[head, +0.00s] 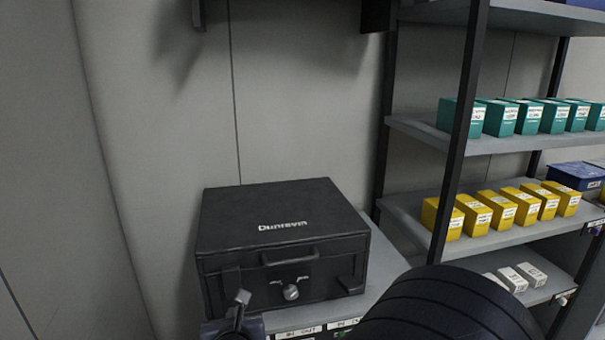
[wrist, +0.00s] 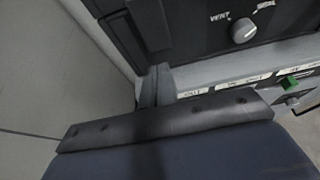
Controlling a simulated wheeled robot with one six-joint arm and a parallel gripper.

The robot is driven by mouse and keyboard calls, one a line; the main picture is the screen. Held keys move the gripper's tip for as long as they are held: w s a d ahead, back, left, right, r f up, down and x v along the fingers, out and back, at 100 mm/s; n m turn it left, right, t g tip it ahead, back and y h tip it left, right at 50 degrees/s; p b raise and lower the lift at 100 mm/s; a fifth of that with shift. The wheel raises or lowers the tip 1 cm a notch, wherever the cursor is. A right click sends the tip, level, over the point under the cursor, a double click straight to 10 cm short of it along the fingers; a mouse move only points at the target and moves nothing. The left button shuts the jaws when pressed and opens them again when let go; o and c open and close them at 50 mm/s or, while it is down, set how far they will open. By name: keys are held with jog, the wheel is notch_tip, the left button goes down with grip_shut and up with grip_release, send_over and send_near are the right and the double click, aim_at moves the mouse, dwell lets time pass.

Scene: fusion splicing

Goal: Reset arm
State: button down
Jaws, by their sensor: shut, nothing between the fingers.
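My gripper (head: 241,302) shows at the bottom of the head view, in front of the left part of a black case (head: 285,222). Its fingers are together with nothing between them. In the wrist view my gripper (wrist: 155,84) points up toward the case front (wrist: 195,25), and the fingertips look close to it; I cannot tell whether they touch. The case is closed, with a handle (head: 290,257) and a round knob (head: 291,292) on its front. The knob (wrist: 244,31) also shows in the wrist view, between the words VENT and SEAL. My dark arm covers the bottom right of the head view.
The case stands on a grey labelled cabinet (head: 388,262) against a grey wall. A shelf rack at right holds teal boxes (head: 501,118), yellow boxes (head: 497,209), small white boxes (head: 514,279) and a blue bin (head: 577,176). Another grey wall (head: 45,150) is at left.

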jog(key=t+b, duration=0.1)
jog(key=b, duration=0.1)
jog(key=f+b, duration=0.1)
jog(key=b, duration=0.1)
jog(key=f+t+b, duration=0.1)
jog(key=b, duration=0.1)
jog(key=shift+s+f+t+y, duration=0.2)
jog(key=shift+s+t+y, duration=0.05)
jog(key=shift+t+y, duration=0.05)
jog(key=shift+d+r, duration=0.1)
jog(key=shift+d, duration=0.05)
